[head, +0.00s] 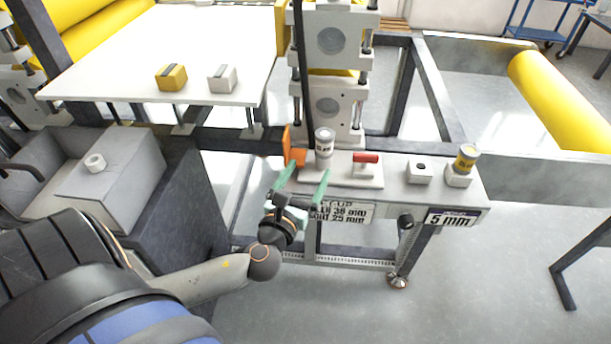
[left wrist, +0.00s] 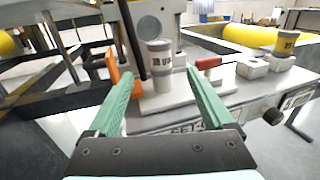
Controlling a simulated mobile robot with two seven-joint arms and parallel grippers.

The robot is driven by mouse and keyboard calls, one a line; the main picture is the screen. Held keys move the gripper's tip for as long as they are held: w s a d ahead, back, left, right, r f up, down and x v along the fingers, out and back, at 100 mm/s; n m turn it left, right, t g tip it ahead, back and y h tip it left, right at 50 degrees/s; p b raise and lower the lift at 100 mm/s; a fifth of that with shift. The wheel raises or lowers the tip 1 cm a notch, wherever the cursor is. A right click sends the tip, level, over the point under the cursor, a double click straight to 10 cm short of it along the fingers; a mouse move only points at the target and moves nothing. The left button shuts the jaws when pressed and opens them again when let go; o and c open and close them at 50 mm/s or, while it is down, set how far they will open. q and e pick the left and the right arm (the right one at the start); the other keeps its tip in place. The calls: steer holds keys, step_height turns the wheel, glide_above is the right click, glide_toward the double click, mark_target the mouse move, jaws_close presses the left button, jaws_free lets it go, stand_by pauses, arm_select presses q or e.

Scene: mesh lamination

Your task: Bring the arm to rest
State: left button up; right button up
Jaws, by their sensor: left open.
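My left gripper (head: 303,188) has green fingers and is open and empty. It is at the front edge of the grey machine shelf (head: 400,188), and it also shows in the left wrist view (left wrist: 160,105). A white and grey labelled cylinder (head: 324,145) stands upright on the shelf just beyond the fingers. In the left wrist view the cylinder (left wrist: 160,66) shows between the two fingers, apart from both. My right gripper is not in view.
An orange plate (head: 292,148) stands left of the cylinder. A red-handled part (head: 366,165), a small white block (head: 420,172) and a yellow-labelled cylinder (head: 466,160) stand to the right. A white table (head: 130,50) holds a yellow block (head: 172,78) and a white block (head: 221,79).

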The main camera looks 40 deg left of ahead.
arm_select(q)
steer(key=shift+s+d, duration=0.1)
steer(key=shift+s, duration=0.25)
stand_by(0.3)
steer(key=s+d+f+n+g+h+p, duration=0.1)
steer(key=s+d+f+n, duration=0.3)
steer(key=n, duration=0.6)
steer(key=s+d+f+n+g+h+p, duration=0.1)
steer(key=s+d+f+n+g+h, duration=0.3)
steer(key=f+n, duration=0.5)
steer(key=s+d+f+n+g+h+p, duration=0.1)
steer(key=s+d+f+n+g+h, duration=0.1)
steer(key=s+d+f+n, duration=0.4)
steer(key=s+n, duration=0.1)
steer(key=n, duration=0.4)
steer(key=shift+s+f+n+g+h+p, duration=0.15)
steer(key=shift+f+n+g+h+p, duration=0.15)
steer(key=shift+g, duration=0.1)
